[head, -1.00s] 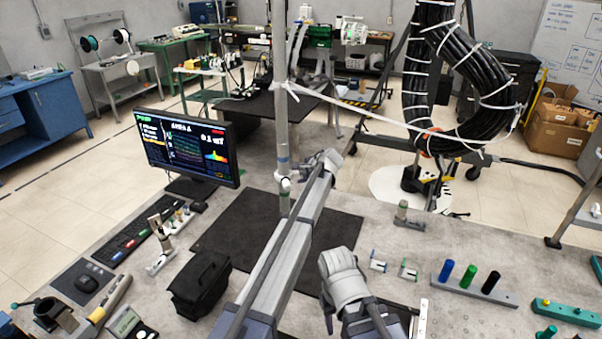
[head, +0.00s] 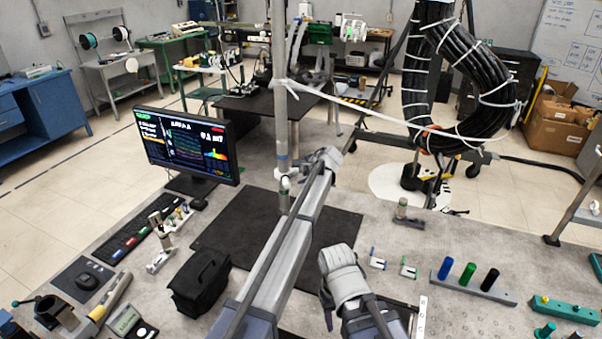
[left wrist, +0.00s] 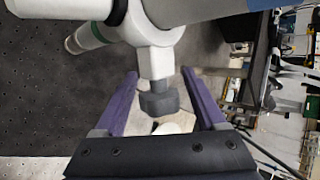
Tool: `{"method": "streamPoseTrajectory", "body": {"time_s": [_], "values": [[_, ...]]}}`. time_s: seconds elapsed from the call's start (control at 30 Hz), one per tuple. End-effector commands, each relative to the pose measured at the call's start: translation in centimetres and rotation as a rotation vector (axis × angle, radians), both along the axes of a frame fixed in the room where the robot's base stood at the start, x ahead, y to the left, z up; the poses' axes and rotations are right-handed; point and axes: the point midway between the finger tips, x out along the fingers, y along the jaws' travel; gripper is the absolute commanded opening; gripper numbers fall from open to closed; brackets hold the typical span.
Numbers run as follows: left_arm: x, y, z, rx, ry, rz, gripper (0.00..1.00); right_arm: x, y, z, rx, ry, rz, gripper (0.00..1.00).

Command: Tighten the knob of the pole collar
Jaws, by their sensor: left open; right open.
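The upright grey pole (head: 280,120) stands at the dark mat, with a white collar (head: 284,181) around its lower part. In the left wrist view the white collar (left wrist: 158,38) fills the top, and its dark grey knob (left wrist: 159,102) sticks out toward my palm. My left gripper (left wrist: 160,74) is open, with one purple finger on each side of the knob and a visible gap to both. In the head view my left gripper (head: 312,166) is beside the collar, and the knob is too small to make out. My right gripper (head: 328,302) is open and low over the front of the table, partly hidden by its wrist.
A monitor (head: 188,145) and keyboard (head: 135,232) stand left of the pole, with a black bag (head: 200,282) in front. A rack of coloured pegs (head: 474,282) is at the right. A white strap (head: 360,108) runs from the pole to the hanging black coil (head: 478,85).

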Motion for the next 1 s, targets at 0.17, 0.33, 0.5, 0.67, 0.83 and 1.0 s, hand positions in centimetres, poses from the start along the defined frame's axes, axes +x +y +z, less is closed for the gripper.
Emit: {"method": "streamPoseTrajectory", "body": {"time_s": [0.17,0.33,0.5,0.67,0.83,1.0], "values": [[-1.2,-0.9,1.6,0.000,0.000,-0.001,0.73,0.0,0.0,1.6,0.000,0.000,-0.001,0.50],[-2.8,-2.1,3.6,0.000,0.000,-0.003,0.73,0.0,0.0,3.6,0.001,0.000,-0.005,0.50],[-4.2,-3.1,5.0,0.001,0.000,-0.001,0.73,0.0,0.0,4.9,0.002,0.000,-0.008,0.50],[-4.4,-3.4,5.0,0.001,0.000,-0.001,0.73,0.0,0.0,5.0,0.002,0.000,-0.009,0.50],[-4.4,-3.4,4.9,0.000,0.000,0.000,0.73,0.0,0.0,4.9,0.002,0.000,-0.009,0.50],[-4.7,-1.6,4.5,0.009,-0.011,0.026,0.73,0.0,0.0,4.2,0.002,0.000,-0.009,0.50]]}}
